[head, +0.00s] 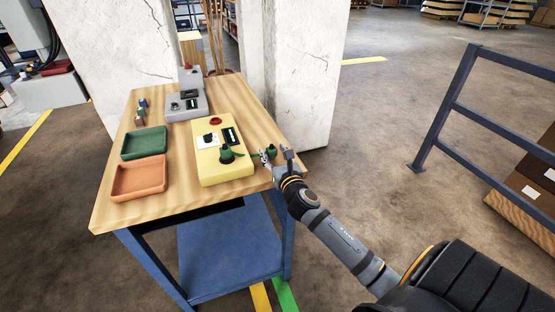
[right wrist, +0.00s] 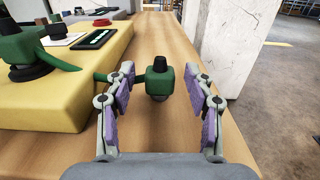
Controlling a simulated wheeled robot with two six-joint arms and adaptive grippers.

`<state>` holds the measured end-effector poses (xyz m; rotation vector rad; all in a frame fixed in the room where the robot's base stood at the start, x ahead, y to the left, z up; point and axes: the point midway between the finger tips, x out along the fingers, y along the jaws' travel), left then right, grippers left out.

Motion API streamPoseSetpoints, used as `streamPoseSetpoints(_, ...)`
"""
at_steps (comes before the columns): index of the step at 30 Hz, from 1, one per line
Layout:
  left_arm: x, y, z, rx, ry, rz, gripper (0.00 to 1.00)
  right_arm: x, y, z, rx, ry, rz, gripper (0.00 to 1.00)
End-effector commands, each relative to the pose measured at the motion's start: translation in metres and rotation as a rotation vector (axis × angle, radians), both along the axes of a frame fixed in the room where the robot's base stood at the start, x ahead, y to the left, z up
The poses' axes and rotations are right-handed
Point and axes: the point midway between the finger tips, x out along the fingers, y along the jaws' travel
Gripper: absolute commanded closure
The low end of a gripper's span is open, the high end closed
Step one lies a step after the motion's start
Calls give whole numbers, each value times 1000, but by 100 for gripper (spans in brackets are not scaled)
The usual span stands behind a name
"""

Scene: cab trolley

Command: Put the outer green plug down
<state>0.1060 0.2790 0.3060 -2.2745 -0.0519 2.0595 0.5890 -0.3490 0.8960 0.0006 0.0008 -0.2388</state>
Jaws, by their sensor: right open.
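The outer green plug (head: 271,150) is at the right edge of the wooden table, just right of the yellow box. In the right wrist view the plug (right wrist: 159,80) looks upright, with a black cap on top and a dark lower end over the wood. My right gripper (head: 277,154) is open, its purple-padded fingers (right wrist: 160,75) one on each side of the plug with visible gaps. A green piece runs left from the plug behind the left finger. Another green plug (head: 227,154) with a black top sits on the yellow box (head: 222,175). My left gripper is out of view.
A green tray (head: 144,155) and an orange tray (head: 140,195) lie on the table (head: 110,220) at left. Grey boxes (head: 186,116) stand behind the yellow box. A white pillar (head: 308,90) rises close behind the table's right side.

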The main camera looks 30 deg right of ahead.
Motion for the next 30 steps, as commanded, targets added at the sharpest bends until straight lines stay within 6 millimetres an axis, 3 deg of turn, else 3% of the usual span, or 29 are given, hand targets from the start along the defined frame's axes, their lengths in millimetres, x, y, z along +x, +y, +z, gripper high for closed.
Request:
streamPoseSetpoints(9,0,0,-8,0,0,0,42,-69,17,-3,-6,6,4,46)
streamPoseSetpoints(15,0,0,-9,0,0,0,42,-105,26,-2,-3,4,2,46)
streamPoseSetpoints(20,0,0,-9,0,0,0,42,-116,28,0,-2,1,1,46)
streamPoseSetpoints(30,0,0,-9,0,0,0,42,-116,28,0,-1,0,0,46)
